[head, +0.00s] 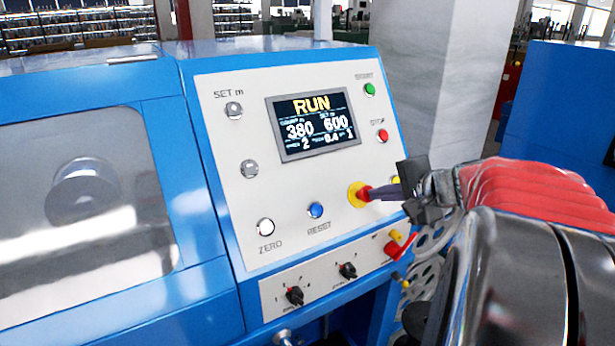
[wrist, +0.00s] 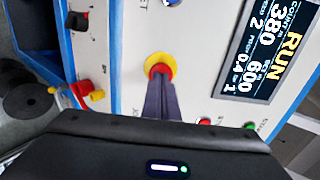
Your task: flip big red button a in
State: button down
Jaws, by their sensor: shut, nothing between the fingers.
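The big red button (wrist: 159,72) sits on a round yellow base (wrist: 171,62) on the white panel of the blue machine. In the head view its yellow base (head: 353,196) shows left of my fingertips, and the red part is mostly covered. My gripper (head: 368,194) is shut and empty, with its fingertips at the red button. In the wrist view the shut fingers (wrist: 160,88) point straight at the button and overlap its lower part. I cannot tell whether the button is pressed in.
A display (head: 313,124) reads RUN, 380 and 600. A green button (head: 369,90), a small red button (head: 382,135), a blue reset button (head: 316,210) and a white zero button (head: 265,227) surround it. Two black knobs (head: 347,270) and a red-yellow lever (head: 401,246) sit lower.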

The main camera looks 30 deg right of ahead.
jog(key=shift+w+f, duration=0.1)
jog(key=shift+w, duration=0.15)
jog(key=shift+x, duration=0.85)
jog(key=shift+w+a+f, duration=0.1)
jog(key=shift+a+f, duration=0.05)
jog(key=shift+f, duration=0.05)
jog(key=v, duration=1.4)
jog(key=shift+s+d+r, duration=0.2)
jog(key=shift+s, duration=0.05)
